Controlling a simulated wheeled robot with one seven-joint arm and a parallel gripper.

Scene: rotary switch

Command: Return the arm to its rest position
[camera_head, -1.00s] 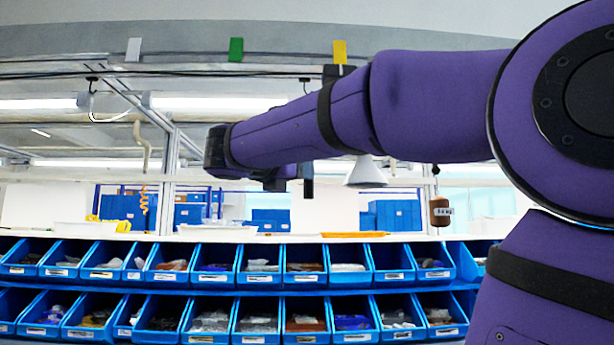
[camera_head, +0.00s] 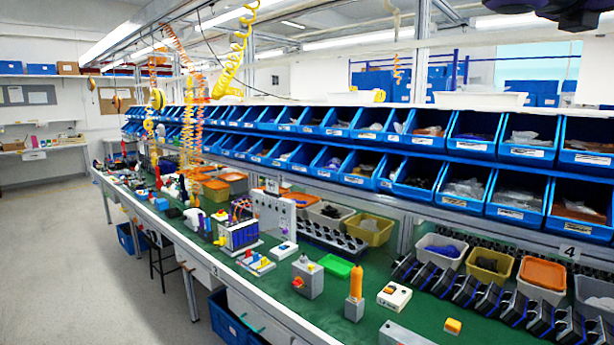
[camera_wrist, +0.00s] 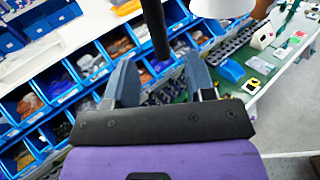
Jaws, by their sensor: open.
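My gripper (camera_wrist: 160,88) shows in the wrist view with its two grey-blue fingers apart and nothing held between them. It is in the air, with the blue bins and the green bench top beyond it. A dark rod (camera_wrist: 155,28) shows above the gap between the fingers; I cannot tell how near it is. In the head view only a dark purple part of my arm shows at the top right corner, and the gripper is out of that view. A grey box with a red and yellow control (camera_head: 307,278) stands on the green bench top (camera_head: 430,312).
Two rows of blue bins (camera_head: 470,190) run behind the long bench. Coiled orange and yellow hoses (camera_head: 240,50) hang over its far end. A white lamp shade (camera_wrist: 222,8) is near the gripper at the top of the wrist view. The grey floor (camera_head: 70,260) at left is clear.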

